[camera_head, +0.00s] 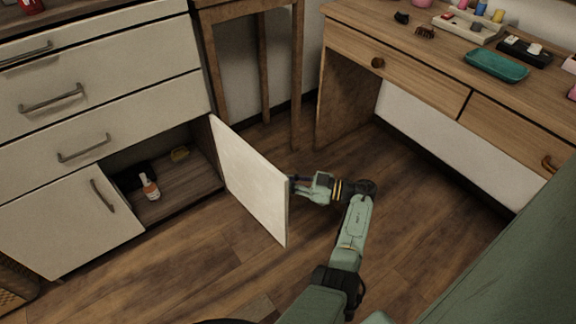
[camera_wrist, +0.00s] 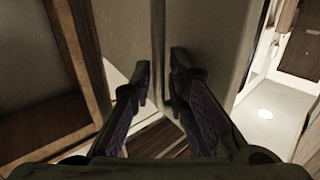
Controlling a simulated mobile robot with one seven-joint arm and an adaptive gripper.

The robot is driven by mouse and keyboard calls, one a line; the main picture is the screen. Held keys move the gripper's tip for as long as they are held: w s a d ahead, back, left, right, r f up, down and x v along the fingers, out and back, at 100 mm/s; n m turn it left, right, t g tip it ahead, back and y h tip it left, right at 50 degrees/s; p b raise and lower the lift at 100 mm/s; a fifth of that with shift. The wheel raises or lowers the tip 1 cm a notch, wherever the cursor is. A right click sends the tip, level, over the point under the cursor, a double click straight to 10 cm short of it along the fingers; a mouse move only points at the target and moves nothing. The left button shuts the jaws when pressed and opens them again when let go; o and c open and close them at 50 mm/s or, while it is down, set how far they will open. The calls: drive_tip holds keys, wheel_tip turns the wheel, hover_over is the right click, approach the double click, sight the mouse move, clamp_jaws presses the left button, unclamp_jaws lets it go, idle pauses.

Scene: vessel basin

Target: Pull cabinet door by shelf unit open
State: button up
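The white cabinet door (camera_head: 250,182) at the bottom right of the drawer cabinet stands swung wide open, out into the room. Its hinged edge is at the cabinet's right side. My gripper (camera_head: 294,185) is at the door's outer face, on its right in the head view; the door partly hides the fingertips there. In the wrist view, a vertical bar handle (camera_wrist: 158,45) runs between the two fingertips of my gripper (camera_wrist: 159,75), which are close against it on both sides. The open compartment (camera_head: 180,187) shows a wooden floor.
A wooden frame unit (camera_head: 297,75) and a desk (camera_head: 400,60) stand behind and right. Floor in front is clear.

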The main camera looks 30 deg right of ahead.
wheel_tip(320, 180, up, 9)
drive_tip(key=shift+w+d+f, duration=0.15)
drive_tip(key=shift+d, duration=0.2)
wheel_tip(320, 180, down, 7)
drive_tip(key=g+h, duration=0.2)
drive_tip(key=s+d+b, duration=0.1)
drive_tip(key=d+b, duration=1.1)
drive_tip(key=b, duration=0.3)
drive_tip(key=shift+s+f+m, duration=0.3)
drive_tip(key=shift+f, duration=0.1)
drive_tip(key=shift+r, duration=0.1)
idle(0.9)
